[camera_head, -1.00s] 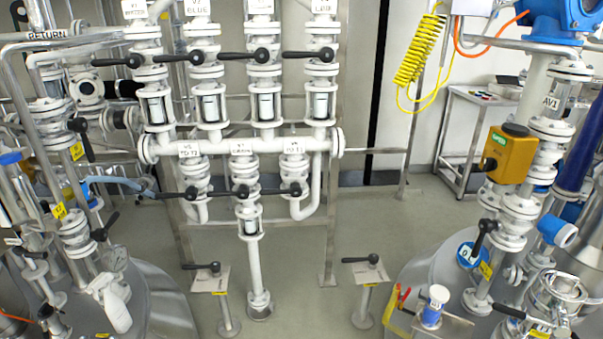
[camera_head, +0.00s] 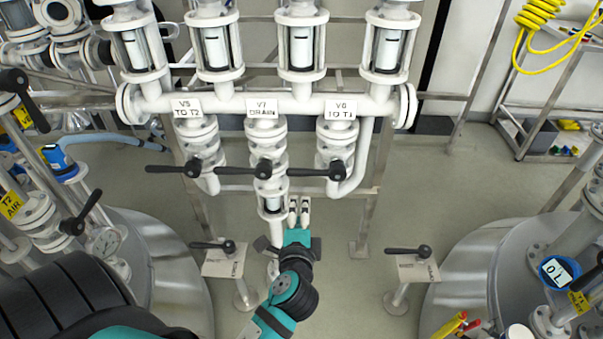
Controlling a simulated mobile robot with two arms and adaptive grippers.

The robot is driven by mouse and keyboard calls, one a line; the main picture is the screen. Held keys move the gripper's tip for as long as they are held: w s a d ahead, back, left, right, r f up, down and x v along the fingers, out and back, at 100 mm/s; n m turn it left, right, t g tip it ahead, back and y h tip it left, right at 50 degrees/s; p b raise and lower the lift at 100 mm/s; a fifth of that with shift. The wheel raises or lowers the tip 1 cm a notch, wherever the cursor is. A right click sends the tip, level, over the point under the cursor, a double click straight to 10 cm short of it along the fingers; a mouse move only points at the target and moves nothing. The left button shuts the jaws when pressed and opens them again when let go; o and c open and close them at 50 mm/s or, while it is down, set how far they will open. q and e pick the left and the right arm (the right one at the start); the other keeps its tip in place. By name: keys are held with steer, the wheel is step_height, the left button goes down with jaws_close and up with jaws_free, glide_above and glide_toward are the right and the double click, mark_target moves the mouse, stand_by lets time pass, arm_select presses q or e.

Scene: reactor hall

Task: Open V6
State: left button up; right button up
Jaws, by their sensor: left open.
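V6 is the white valve (camera_head: 336,142) on the right of the lower row, under a sign (camera_head: 342,107) reading "V6 TO T1". Its black lever handle (camera_head: 312,172) points left, level across the vertical pipe. My left gripper (camera_head: 299,208) is open and empty, with its two pale fingertips pointing up. In the picture it is just below V6's handle and apart from it. The gripper partly covers the area beside the drain pipe. My right gripper is not in view.
V5 (camera_head: 203,145) and V7 (camera_head: 265,145) stand left of V6, with similar level handles. A white manifold (camera_head: 260,100) runs above. Two small stands (camera_head: 222,262) (camera_head: 415,265) with black levers flank my arm.

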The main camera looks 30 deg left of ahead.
mark_target(302, 174)
arm_select(q)
steer(key=x, duration=1.1)
steer(key=p+x, duration=0.1)
steer(key=x, duration=0.5)
steer(key=shift+a+r, duration=0.2)
steer(key=shift+r, duration=0.2)
jaws_close()
steer(key=shift+w+f, duration=0.1)
steer(key=shift+f, duration=0.25)
